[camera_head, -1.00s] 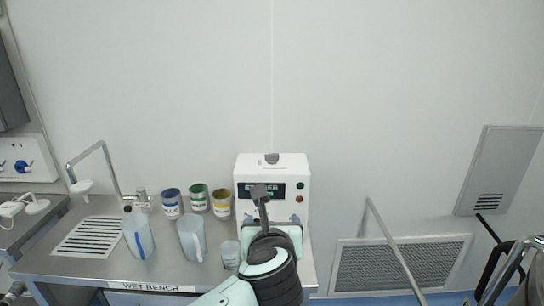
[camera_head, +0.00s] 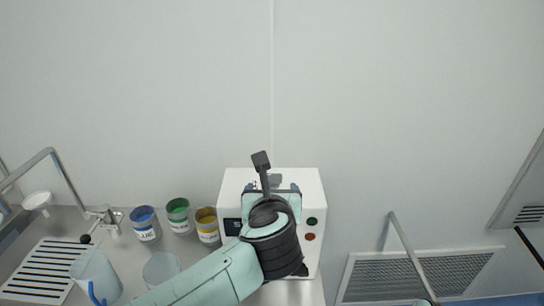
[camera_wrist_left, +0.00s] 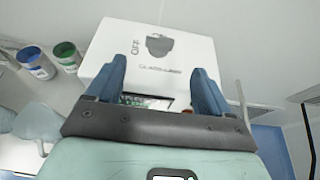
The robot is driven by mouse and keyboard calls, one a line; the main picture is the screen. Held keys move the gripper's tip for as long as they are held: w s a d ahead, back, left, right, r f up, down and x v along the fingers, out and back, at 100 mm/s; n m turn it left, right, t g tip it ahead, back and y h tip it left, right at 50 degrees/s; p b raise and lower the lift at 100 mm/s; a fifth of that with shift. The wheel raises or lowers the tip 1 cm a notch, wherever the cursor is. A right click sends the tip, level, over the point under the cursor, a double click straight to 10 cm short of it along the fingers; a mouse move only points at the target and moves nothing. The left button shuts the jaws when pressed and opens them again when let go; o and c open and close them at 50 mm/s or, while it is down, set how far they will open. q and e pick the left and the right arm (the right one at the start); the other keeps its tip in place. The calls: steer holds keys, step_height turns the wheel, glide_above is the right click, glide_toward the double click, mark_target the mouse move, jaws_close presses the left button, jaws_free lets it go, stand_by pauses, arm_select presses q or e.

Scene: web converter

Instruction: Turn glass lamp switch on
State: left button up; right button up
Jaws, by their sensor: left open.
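The glass lamp switch (camera_head: 275,179) is a dark grey knob on top of the white machine (camera_head: 313,190). The arm hides much of the machine's front. My right gripper is not in view.
Blue (camera_head: 145,228), green (camera_head: 178,218) and yellow (camera_head: 207,228) cans stand left of the machine. Clear jugs (camera_head: 95,278), a tap (camera_head: 55,170) and a drain grate (camera_head: 40,270) are farther left. A slanted rail (camera_head: 410,255) stands at the right. The wall above is clear.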

mark_target(272, 176)
arm_select(q)
steer(key=p+x, duration=0.3)
steer(key=x, duration=0.8)
steer(key=shift+w, duration=0.45)
steer(key=shift+w+f, duration=0.3)
steer(key=shift+w, duration=0.25)
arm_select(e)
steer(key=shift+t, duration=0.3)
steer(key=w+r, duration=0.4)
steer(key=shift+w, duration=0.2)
arm_select(q)
steer(key=shift+s, duration=0.1)
steer(key=shift+c, duration=1.2)
steer(key=c, duration=0.7)
